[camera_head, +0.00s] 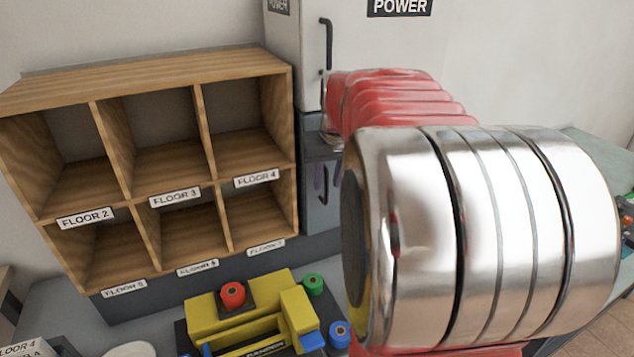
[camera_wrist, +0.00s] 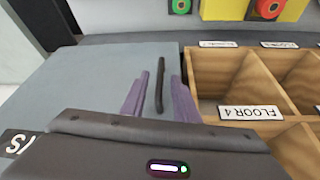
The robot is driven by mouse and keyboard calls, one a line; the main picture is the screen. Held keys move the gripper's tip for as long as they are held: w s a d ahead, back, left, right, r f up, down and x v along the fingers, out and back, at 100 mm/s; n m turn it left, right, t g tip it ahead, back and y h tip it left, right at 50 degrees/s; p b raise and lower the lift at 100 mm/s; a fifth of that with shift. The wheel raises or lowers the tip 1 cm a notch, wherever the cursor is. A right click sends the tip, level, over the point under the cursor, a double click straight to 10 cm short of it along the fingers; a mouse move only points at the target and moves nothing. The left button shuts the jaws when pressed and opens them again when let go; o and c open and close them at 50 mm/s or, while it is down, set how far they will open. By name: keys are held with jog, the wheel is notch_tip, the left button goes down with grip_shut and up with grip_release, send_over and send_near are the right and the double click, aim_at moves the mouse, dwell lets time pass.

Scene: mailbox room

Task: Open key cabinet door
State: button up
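The key cabinet is a grey box, and its door (camera_wrist: 85,75) fills the left of the wrist view. Part of a black label ending in "YS" (camera_wrist: 20,145) shows at the lower left. A slim black bar handle (camera_wrist: 159,85) stands on the door near its right edge. My gripper (camera_wrist: 158,98) is open, with one purple finger on each side of the handle and gaps between. In the head view the cabinet (camera_head: 320,210) is mostly hidden behind my red and chrome arm; the purple fingers (camera_head: 326,180) show faintly at its front. The door looks shut.
The white power cabinet (camera_head: 385,45) with its black handle stands above. A wooden pigeonhole shelf (camera_head: 150,80) with floor labels is close beside the key cabinet. A greenish table (camera_head: 600,160) stands at right.

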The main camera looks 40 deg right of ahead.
jog(key=shift+x, duration=1.45)
grip_shut()
